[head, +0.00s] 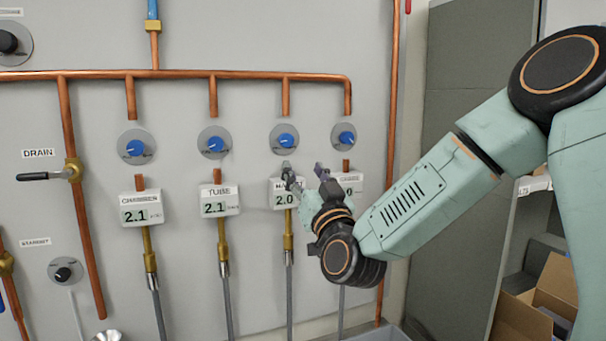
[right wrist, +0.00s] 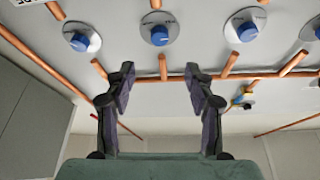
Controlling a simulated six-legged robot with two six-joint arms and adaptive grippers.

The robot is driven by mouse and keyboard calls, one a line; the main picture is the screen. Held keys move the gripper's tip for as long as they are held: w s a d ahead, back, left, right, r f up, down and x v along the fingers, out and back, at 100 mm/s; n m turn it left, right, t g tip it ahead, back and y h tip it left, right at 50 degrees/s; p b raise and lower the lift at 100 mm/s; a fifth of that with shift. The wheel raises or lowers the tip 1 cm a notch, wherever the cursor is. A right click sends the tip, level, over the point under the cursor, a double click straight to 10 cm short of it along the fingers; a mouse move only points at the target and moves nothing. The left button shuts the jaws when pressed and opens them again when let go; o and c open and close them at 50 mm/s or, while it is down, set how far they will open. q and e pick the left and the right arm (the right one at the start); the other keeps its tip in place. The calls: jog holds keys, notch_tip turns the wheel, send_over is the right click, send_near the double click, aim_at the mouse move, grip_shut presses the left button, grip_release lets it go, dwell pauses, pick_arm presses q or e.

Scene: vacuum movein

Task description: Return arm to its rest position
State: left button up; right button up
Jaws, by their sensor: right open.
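My right arm (head: 415,205) comes in from the right in the head view and reaches toward the wall panel. My right gripper (head: 305,178) is open and empty, in front of the panel just below the third and fourth blue knobs. It partly covers the third gauge (head: 284,196) and the fourth gauge (head: 351,184). In the right wrist view the two fingers of the gripper (right wrist: 160,88) stand wide apart with nothing between them. Blue knobs (right wrist: 160,34) on round grey plates lie beyond the fingertips. My left gripper does not show.
A drain valve (head: 72,171) with a black handle is at the left. A tall grey cabinet (head: 450,110) and a cardboard box (head: 545,305) stand at the right, behind my arm.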

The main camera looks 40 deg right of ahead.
jog(key=s+a+f+n+g+y+b, duration=0.1)
jog(key=s+a+f+g+y+b, duration=0.2)
jog(key=f, duration=1)
jog(key=s+a+f+g+y+b, duration=0.15)
jog(key=a+f+g, duration=0.25)
jog(key=f, duration=0.9)
jog(key=s+a+f+n+g+y+b, duration=0.1)
jog(key=s+a+f+g+y+b, duration=0.2)
jog(key=f, duration=1)
jog(key=s+a+f+g+b, duration=0.1)
jog(key=s+f+g+b, duration=0.3)
jog(key=s+f, duration=0.6)
jog(key=s+a+f+n+g+h+b, duration=0.1)
jog(key=s+a+f+g+b, duration=0.1)
jog(key=s+f, duration=0.8)
jog(key=s+a+f+n+g+b, duration=0.1)
jog(key=s+f+g+b, duration=0.4)
jog(key=s+f, duration=0.5)
notch_tip(320, 180, down, 4)
jog(key=shift+s+a+f+g+b, duration=0.3)
jog(key=shift+a+b, duration=0.35)
jog(key=shift+b, duration=0.35)
jog(key=shift+r, duration=0.1)
